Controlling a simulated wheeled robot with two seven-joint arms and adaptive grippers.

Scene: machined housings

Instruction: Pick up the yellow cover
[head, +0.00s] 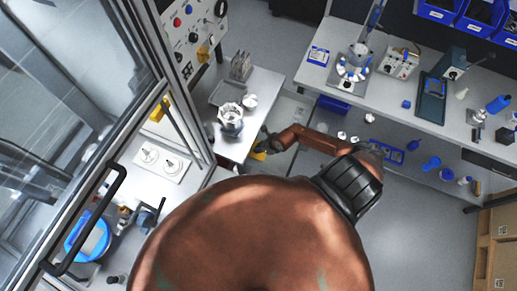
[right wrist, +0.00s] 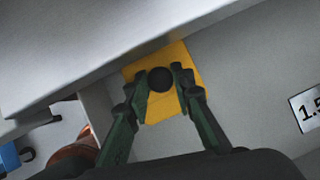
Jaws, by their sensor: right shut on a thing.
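The yellow cover (right wrist: 187,62) is a flat yellow plate with a round black knob (right wrist: 160,79) in its middle. In the right wrist view my right gripper (right wrist: 160,82) has its two dark green fingers closed on the knob from both sides. In the head view only a small part of the cover (head: 258,156) shows, beside the front right corner of the left bench. The right gripper (head: 264,145) is small and partly hidden there. I cannot tell whether the cover touches the grey surface under it. My left gripper is not in view.
The left bench (head: 262,88) carries a metal housing (head: 231,118) and white parts close to the gripper. A grey surface with a "1.5" label (right wrist: 310,107) lies beside the cover. The right bench (head: 420,118) holds tools. Open floor (head: 410,235) lies at lower right.

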